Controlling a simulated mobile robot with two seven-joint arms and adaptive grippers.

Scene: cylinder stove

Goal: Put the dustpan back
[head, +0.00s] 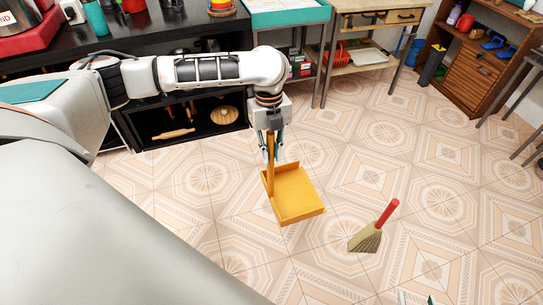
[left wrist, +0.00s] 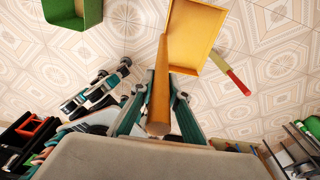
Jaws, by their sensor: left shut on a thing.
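The orange-yellow dustpan (head: 298,197) hangs below my left gripper (head: 271,150) in the head view, with its upright handle between the fingers. My left gripper is shut on that handle. In the left wrist view the handle runs between the fingers (left wrist: 158,98) and the dustpan's pan (left wrist: 195,38) lies beyond. I cannot tell whether the pan touches the floor. My right gripper (head: 416,298) shows only its fingertips at the bottom edge of the head view. It also shows in the left wrist view (left wrist: 95,88), with its fingers apart and nothing seen between them.
A hand broom with a red handle (head: 388,212) is on the tiled floor right of the dustpan. A green container (left wrist: 75,12) is at the top left of the left wrist view. A black shelf (head: 190,125), a wooden table (head: 375,8) and a brown cabinet (head: 470,70) line the back.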

